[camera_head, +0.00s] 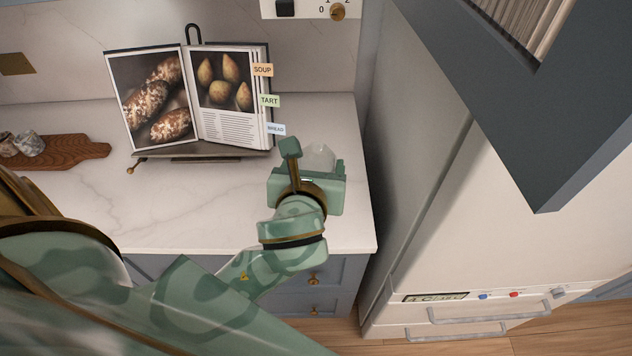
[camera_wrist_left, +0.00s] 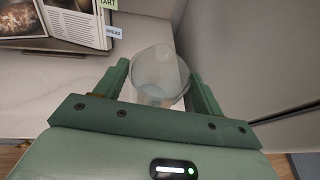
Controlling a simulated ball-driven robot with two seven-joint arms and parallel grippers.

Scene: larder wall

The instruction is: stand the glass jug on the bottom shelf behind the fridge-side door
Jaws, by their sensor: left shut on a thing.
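The clear glass jug (camera_head: 320,157) shows only in part in the head view, behind my left gripper (camera_head: 312,172), over the right end of the counter. In the left wrist view the jug (camera_wrist_left: 158,80) stands between the two green fingers of the left gripper, which is shut on it. The jug looks roughly upright and empty. I cannot tell whether its base touches the counter. My right gripper is not in view. No shelf behind a fridge-side door can be made out.
An open cookbook (camera_head: 222,95) on a stand is left of the jug, with a wooden board (camera_head: 62,152) farther left. The white fridge (camera_head: 470,240) stands right of the counter (camera_head: 200,215). A dark blue-grey panel (camera_head: 490,85) overhangs at the upper right. The counter's front is clear.

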